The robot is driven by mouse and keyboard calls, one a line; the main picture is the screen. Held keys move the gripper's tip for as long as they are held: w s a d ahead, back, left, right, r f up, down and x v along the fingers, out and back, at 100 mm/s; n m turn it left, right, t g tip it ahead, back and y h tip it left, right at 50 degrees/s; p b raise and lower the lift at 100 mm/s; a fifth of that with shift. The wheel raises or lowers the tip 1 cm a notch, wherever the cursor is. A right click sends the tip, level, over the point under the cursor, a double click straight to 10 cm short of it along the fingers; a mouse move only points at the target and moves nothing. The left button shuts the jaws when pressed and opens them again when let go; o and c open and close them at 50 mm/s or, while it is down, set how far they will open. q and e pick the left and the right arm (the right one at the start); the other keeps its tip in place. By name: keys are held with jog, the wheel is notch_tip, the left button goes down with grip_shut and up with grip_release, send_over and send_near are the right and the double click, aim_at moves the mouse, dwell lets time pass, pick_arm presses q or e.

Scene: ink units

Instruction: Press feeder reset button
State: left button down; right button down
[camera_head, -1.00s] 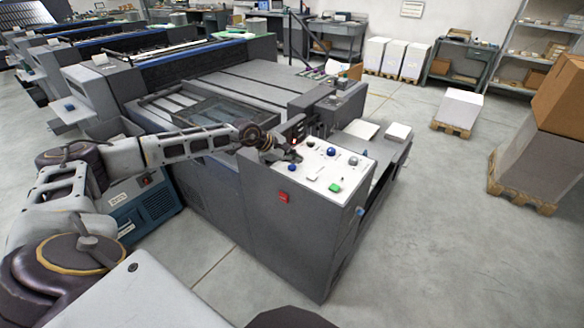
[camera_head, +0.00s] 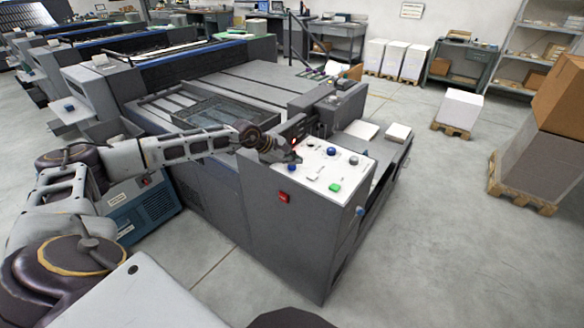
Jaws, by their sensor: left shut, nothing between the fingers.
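The white control panel (camera_head: 322,178) tops the near end of the grey press. It carries a blue button (camera_head: 292,167) at its left edge, a dark blue knob (camera_head: 331,151), a grey knob (camera_head: 353,161) and a green button (camera_head: 335,187). Which one is the feeder reset cannot be read. My left gripper (camera_head: 295,157) is shut and empty, at the panel's far left edge, just beyond the blue button. Whether it touches anything cannot be told. A small red light (camera_head: 294,141) shows beside the gripper. My right gripper is not in view.
A red switch (camera_head: 284,197) sits on the press's front face. The grey press (camera_head: 225,75) fills the space beyond my left arm. Pallets with boxes (camera_head: 457,110) stand at the right. The floor (camera_head: 420,240) right of the press is clear.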

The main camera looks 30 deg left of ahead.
aim_at(293, 168)
pick_arm(q)
jog(key=shift+f+b, duration=0.25)
jog(key=shift+b, duration=0.05)
dwell(0.5)
jog(key=shift+f, duration=0.2)
dwell(0.4)
jog(key=shift+r, duration=0.15)
dwell(0.4)
jog(key=shift+r, duration=0.7)
jog(key=shift+r+p, duration=1.15)
jog(key=shift+r, duration=1.35)
